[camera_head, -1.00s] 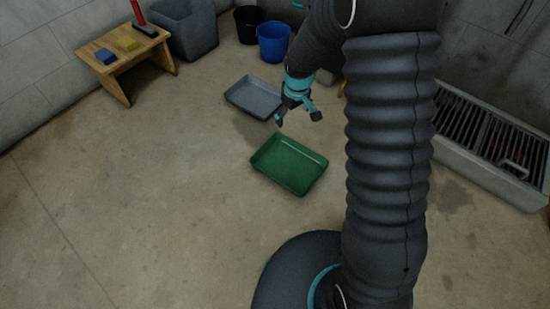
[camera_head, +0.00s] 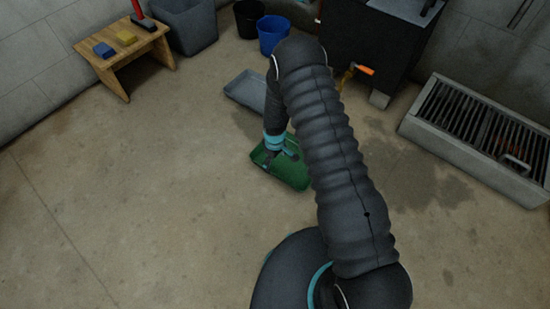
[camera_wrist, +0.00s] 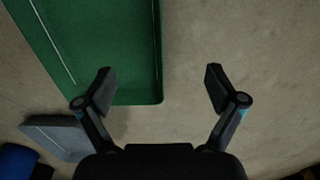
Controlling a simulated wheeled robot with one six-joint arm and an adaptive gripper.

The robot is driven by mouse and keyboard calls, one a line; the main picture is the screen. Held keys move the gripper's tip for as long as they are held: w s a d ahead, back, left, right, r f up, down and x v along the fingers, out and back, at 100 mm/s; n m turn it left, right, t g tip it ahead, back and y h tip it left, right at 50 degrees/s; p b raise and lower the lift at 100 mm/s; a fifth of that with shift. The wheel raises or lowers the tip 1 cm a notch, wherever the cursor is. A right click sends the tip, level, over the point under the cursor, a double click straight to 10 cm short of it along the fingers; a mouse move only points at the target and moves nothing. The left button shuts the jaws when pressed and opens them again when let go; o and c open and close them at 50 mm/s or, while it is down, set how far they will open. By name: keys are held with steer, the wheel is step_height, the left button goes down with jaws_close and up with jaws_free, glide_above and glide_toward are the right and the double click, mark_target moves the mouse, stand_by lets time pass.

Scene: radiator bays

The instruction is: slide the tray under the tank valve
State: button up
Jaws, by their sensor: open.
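A green tray (camera_head: 291,174) lies flat on the floor, partly hidden behind my arm. A grey tray (camera_head: 244,92) lies on the floor further back. A black tank (camera_head: 385,45) at the back right has an orange-handled valve (camera_head: 359,68) low on its near side. My gripper (camera_head: 279,157) is over the green tray in the head view. In the wrist view my gripper (camera_wrist: 160,82) is open and empty. Its left finger overlaps the green tray (camera_wrist: 105,35) near the edge, and its right finger is over bare floor. I cannot tell its height.
A drain trough with a grate (camera_head: 480,125) stands at the right. A wooden stool (camera_head: 120,55) with sponges, a blue bucket (camera_head: 272,35), a black bucket (camera_head: 248,18) and a grey bin (camera_head: 188,25) line the back left. Dark damp patches mark the floor before the tank.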

mark_target(275, 175)
step_height(275, 175, down, 11)
steer(key=b, duration=0.6)
steer(key=shift+f, duration=0.2)
jaws_close()
stand_by(0.7)
